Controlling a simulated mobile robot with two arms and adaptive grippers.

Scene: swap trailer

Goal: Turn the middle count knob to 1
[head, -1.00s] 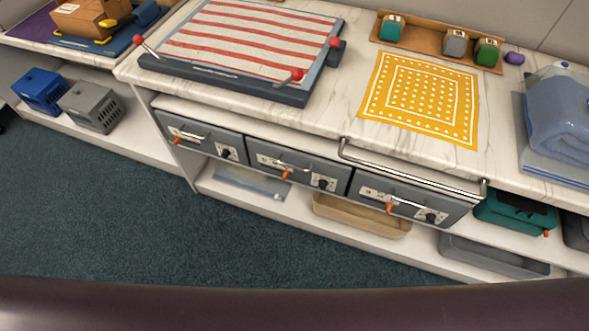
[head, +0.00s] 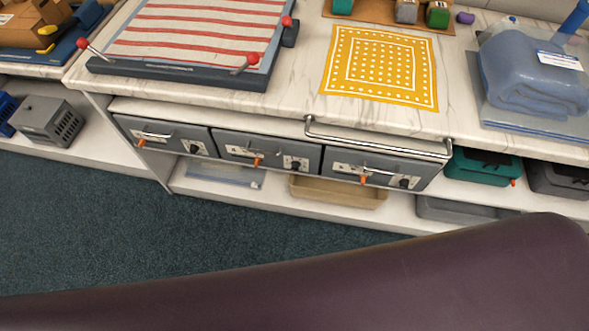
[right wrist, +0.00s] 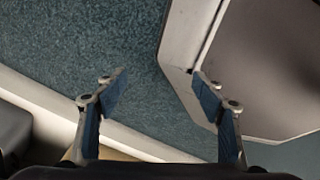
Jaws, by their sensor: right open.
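Three grey drawer units sit side by side under the counter in the head view. The middle unit (head: 235,148) has a bar handle, an orange lever (head: 257,161) and a black knob (head: 296,164) on a pale plate. The knob's marks are too small to read. The left unit (head: 150,130) and the right unit (head: 400,168) have similar knobs. My right gripper (right wrist: 160,92) is open and empty in the right wrist view, above teal carpet, with no knob visible between its fingers. Neither gripper shows in the head view.
A metal rail (head: 375,138) runs along the counter's front edge above the right unit. A yellow dotted cloth (head: 378,70), a striped board (head: 190,35) with red-knobbed levers and a folded blue cloth (head: 530,75) lie on the counter. A tan tray (head: 340,192) is on the lower shelf.

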